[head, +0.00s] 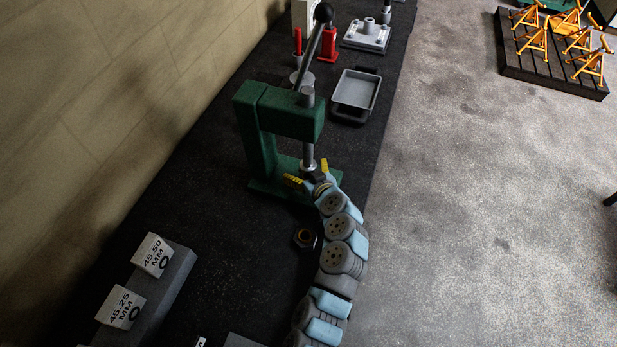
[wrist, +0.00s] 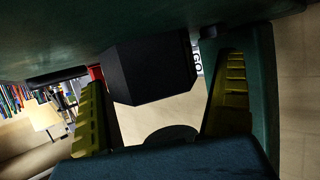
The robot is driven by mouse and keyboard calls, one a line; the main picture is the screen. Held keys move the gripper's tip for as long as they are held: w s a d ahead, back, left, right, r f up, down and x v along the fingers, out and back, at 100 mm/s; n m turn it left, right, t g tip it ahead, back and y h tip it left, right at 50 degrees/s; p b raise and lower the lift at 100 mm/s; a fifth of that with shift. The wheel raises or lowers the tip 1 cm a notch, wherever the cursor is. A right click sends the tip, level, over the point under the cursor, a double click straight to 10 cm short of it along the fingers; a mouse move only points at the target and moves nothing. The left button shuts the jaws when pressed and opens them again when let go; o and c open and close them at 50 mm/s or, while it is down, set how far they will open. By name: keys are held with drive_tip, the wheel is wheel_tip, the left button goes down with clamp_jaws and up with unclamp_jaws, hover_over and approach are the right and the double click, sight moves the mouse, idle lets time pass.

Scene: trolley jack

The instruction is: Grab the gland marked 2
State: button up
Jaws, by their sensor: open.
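No number 2 can be read on anything in either view, so I cannot tell for sure which thing is the gland marked 2. My gripper (head: 309,174), with yellow finger pads, is open at the foot of the green press (head: 285,115), close by the lower end of its steel ram. In the wrist view my gripper (wrist: 160,78) has its fingers apart, with a black faceted block (wrist: 152,72) showing between them; I cannot tell whether they touch it. A dark hexagonal nut-like part (head: 305,238) with a brass-coloured ring lies on the bench left of my arm.
Blocks labelled 45.50 MM (head: 152,255) and 45.25 MM (head: 121,307) stand on a grey step at lower left. A grey tray (head: 356,90), a red jack-like part (head: 328,44) and a grey plate (head: 367,36) are behind the press. Orange stands (head: 583,45) are at far right.

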drive_tip(key=shift+w+a, duration=0.1)
drive_tip(key=shift+w, duration=0.1)
drive_tip(key=c, duration=1.7)
drive_tip(key=shift+r, duration=0.1)
